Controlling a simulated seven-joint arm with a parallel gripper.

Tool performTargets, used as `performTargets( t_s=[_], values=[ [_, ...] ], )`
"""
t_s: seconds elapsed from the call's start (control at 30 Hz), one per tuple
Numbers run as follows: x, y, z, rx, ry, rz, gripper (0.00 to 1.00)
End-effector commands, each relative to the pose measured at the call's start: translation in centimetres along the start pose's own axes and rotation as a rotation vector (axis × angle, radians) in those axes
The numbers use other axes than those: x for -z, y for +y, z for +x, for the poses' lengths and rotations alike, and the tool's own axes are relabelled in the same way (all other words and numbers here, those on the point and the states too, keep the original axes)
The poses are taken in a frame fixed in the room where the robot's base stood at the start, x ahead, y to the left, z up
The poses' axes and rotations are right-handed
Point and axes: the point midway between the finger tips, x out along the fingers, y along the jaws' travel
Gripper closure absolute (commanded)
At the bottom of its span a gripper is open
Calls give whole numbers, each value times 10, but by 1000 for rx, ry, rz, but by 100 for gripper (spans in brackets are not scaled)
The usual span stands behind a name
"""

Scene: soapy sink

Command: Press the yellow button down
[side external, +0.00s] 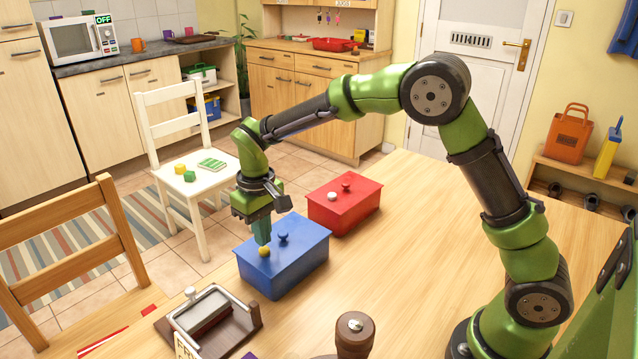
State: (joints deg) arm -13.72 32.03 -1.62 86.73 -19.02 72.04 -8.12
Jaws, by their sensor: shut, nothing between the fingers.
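The yellow button (265,252) is a small round knob on top of the blue box (300,262), near its left side. A dark blue knob (283,238) stands on the same lid, right of the button. My gripper (263,240) is shut and empty. It points down directly above the yellow button, with its fingertips at or very near the button's top. I cannot tell whether they touch, or whether the button is pressed in.
A red box (345,202) with a pale button (332,196) and a red knob stands behind right. A brown tray with a metal-framed item (205,312) lies front left. A wooden grinder (355,332) stands at the front. The table's right middle is clear.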

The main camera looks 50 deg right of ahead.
Motion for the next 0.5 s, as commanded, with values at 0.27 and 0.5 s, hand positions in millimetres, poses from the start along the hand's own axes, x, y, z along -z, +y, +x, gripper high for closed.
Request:
performTargets(
  t_s=[0.27,0.5],
  values=[
    [0,0,6,0,-2,0,100],
    [0,0,11,0,-1,0,100]
  ],
)
